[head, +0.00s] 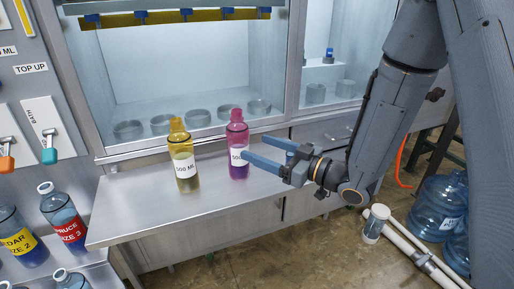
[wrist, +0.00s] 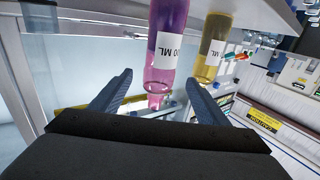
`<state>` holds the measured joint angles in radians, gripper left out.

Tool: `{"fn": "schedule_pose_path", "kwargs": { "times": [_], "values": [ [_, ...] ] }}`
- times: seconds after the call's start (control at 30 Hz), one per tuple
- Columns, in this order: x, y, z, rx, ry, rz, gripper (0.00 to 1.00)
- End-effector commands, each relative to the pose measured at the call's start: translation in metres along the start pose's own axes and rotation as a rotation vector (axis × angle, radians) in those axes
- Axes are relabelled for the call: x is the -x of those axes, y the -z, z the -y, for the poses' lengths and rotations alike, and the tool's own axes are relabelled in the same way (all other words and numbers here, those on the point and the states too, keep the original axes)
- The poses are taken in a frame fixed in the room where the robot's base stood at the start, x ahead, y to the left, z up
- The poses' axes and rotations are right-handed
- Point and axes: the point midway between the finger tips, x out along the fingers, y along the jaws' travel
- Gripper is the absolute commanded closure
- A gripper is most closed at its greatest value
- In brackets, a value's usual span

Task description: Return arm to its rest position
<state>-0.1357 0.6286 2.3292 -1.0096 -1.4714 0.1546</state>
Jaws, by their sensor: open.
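My gripper (head: 266,156) reaches in from the right over the metal shelf (head: 130,208), its two blue fingers apart. A pink-purple bottle (head: 237,145) with a white label stands upright on the shelf just beyond the fingertips. In the wrist view my gripper (wrist: 156,92) is open, and the purple bottle (wrist: 168,45) shows beyond and between the fingers. I cannot tell whether a finger touches it. A yellow bottle (head: 183,158) labelled 500 ML stands upright to its left, and it also shows in the wrist view (wrist: 212,50).
A glass-fronted cabinet (head: 180,70) with several round holders stands behind the shelf. Labelled bottles, one reading SPRUCE (head: 64,216), stand at lower left. White pipes (head: 415,252) and large blue water jugs (head: 440,207) are on the floor at right. The shelf's left part is clear.

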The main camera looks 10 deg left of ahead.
Motion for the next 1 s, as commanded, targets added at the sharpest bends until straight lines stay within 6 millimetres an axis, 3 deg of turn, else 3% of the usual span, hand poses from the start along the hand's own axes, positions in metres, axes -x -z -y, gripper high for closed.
{"fn": "schedule_pose_path", "kwargs": {
  "times": [0.27,0.37,0.47,0.57,0.73,0.87,1.0],
  "values": [
    [0.001,-0.001,-0.003,0.004,-0.012,0.012,0.31],
    [0.005,-0.004,-0.018,0.019,-0.072,0.07,0.31],
    [0.018,-0.013,-0.047,0.035,-0.189,0.183,0.31],
    [0.045,-0.024,-0.078,0.031,-0.333,0.326,0.31],
    [0.113,-0.041,-0.115,-0.045,-0.578,0.576,0.31],
    [0.176,-0.051,-0.117,-0.166,-0.742,0.759,0.31],
    [0.239,-0.06,-0.092,-0.346,-0.872,0.936,0.31]
  ]
}}
